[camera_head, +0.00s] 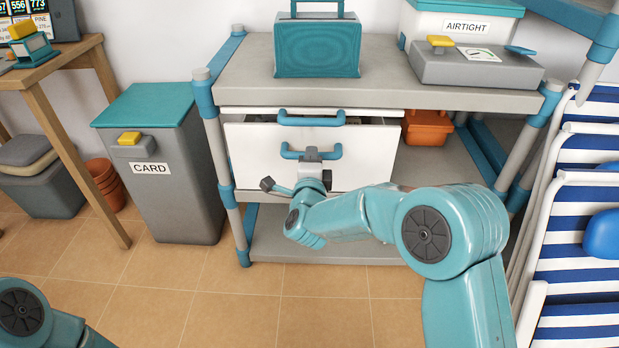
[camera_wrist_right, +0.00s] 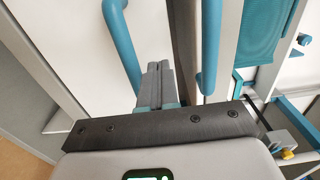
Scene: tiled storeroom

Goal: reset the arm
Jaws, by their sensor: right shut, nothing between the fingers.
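My right arm (camera_head: 345,217) reaches from the lower right toward a white drawer unit (camera_head: 250,150) under the shelf top. My right gripper (camera_head: 312,154) is shut and empty, in front of the lower blue handle (camera_head: 290,153). In the right wrist view the shut fingers (camera_wrist_right: 158,68) point between two blue handles; I cannot tell whether they touch either one. The upper handle (camera_head: 312,118) is just above the gripper.
A grey CARD bin (camera_head: 165,200) with a teal lid stands left of the shelf. A teal toaster-like case (camera_head: 318,48) and a grey box (camera_head: 475,68) stand on the shelf top (camera_head: 385,75). Striped folding chairs (camera_head: 575,240) lean at the right. The tiled floor in front is clear.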

